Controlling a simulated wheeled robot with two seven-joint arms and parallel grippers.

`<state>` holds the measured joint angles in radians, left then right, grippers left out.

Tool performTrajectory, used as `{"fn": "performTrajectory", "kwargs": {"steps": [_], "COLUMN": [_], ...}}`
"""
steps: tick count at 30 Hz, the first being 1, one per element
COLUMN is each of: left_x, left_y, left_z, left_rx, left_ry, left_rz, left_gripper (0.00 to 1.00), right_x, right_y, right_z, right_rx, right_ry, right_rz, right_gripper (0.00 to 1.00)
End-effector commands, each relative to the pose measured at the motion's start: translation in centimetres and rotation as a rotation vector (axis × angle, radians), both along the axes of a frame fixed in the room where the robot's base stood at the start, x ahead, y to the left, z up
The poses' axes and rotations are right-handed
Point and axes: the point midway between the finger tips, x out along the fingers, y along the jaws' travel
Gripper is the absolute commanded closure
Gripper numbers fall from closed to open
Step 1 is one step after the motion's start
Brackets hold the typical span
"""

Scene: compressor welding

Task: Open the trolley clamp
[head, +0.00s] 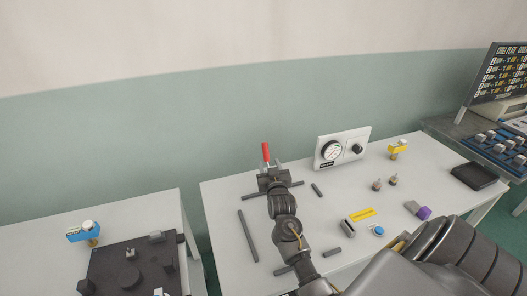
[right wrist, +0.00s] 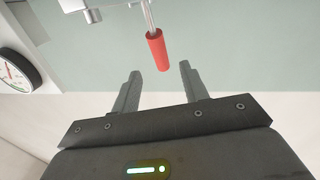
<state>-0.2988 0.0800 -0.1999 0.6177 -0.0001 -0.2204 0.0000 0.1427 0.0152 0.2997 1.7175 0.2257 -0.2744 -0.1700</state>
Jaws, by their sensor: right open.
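The red handle (head: 265,152) of the clamp stands nearly upright at the far side of the middle table in the head view. In the right wrist view the red grip (right wrist: 157,48) hangs on a thin metal rod from pale metal parts at the top edge. My right gripper (head: 271,166) is open, close to the handle. In the right wrist view its two fingers (right wrist: 160,69) are apart, and the red grip shows between and just beyond their tips, not clasped. The clamp's body is mostly hidden behind my right arm in the head view. My left gripper is out of view.
A white box with a round gauge (head: 333,150) stands right of the handle. The white table (head: 225,205) also holds grey bars, a yellow piece (head: 362,214) and other small parts. A dark plate (head: 130,255) lies on the left table. A green wall is behind.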

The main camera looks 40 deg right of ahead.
Motion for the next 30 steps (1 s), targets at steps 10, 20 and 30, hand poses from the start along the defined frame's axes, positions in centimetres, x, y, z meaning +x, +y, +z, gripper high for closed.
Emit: {"fn": "performTrajectory", "kwargs": {"steps": [10, 20, 30], "left_x": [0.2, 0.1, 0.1], "left_y": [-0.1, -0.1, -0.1], "left_z": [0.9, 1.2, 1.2], "left_rx": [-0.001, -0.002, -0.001], "left_ry": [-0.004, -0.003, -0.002], "left_rz": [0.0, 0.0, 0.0], "left_gripper": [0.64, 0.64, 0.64], "right_x": [5.0, 8.7, 9.2], "right_y": [-2.8, -4.9, -5.2], "right_z": [0.3, 0.1, 0.1], "right_rx": [-0.001, 0.0, 0.0], "right_ry": [0.0, 0.001, 0.0], "right_rz": [0.0, 0.0, 0.0], "right_gripper": [0.56, 0.56, 0.56]}}
